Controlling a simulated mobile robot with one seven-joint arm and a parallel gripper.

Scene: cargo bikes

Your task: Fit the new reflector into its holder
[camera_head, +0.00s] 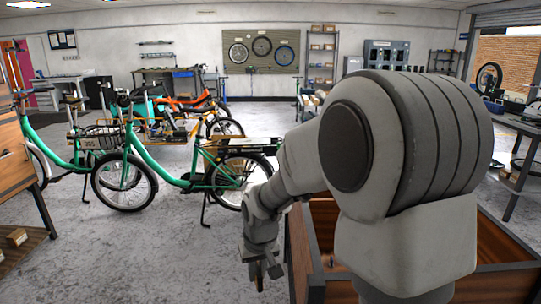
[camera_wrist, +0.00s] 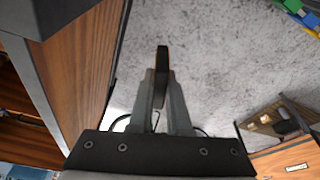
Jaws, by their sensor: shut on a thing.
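My gripper (camera_wrist: 162,100) is shut on a thin dark piece with a brownish edge, seen nearly edge-on, probably the reflector (camera_wrist: 162,62). In the head view my gripper (camera_head: 257,268) hangs low over the floor, left of my wooden-sided box area, and the held piece shows only as a small dark sliver. The near green cargo bike (camera_head: 170,180) stands on its stand to the left, apart from my gripper. Its rear wheel (camera_head: 243,178) and the black rear carrier above it are partly visible. I cannot make out the reflector holder in either view.
A wooden box with a dark rim (camera_head: 303,262) stands right beside my gripper; its wood panel (camera_wrist: 85,65) fills the wrist view's left. A second green bike (camera_head: 62,160) and an orange bike (camera_head: 195,103) stand further back. The grey floor (camera_head: 130,250) at front left is clear.

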